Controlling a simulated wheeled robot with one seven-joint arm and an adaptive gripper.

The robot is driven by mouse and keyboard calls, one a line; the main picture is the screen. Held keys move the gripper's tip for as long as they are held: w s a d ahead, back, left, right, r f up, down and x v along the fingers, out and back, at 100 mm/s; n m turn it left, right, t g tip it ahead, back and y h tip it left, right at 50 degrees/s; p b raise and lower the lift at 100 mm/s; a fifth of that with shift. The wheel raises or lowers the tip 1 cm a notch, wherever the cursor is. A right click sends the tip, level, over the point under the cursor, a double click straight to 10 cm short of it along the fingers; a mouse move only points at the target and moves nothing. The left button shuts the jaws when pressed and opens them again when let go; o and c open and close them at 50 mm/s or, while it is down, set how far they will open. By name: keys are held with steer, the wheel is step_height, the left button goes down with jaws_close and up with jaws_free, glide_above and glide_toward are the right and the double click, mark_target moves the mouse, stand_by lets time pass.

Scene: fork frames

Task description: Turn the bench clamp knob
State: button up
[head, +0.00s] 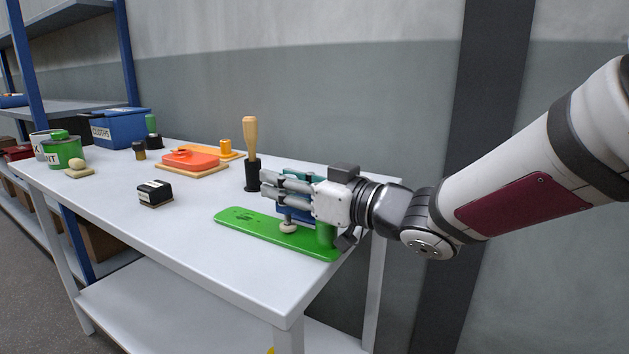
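The bench clamp has a long green base plate (245,219) at the front right of the white bench. A green post (326,236) stands at its right end, and blue and teal parts show around my gripper. A small pale rounded piece (288,227) sits low at the middle of the plate. A dark piece (346,240) shows by the post; I cannot tell which part is the knob. My gripper (266,183) points left, over or in front of the clamp, and hides much of it. I cannot tell the finger gap or any contact.
A wooden-handled tool (251,140) stands in a black holder (252,176) just beyond my fingertips. A black labelled box (155,193), an orange-red piece on a board (190,160), a green tin (63,152) and a blue bin (122,130) stand further left. The bench's front middle is clear.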

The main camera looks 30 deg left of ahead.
steer(key=shift+c, duration=1.2)
steer(key=shift+t+b, duration=0.3)
steer(key=shift+b, duration=0.15)
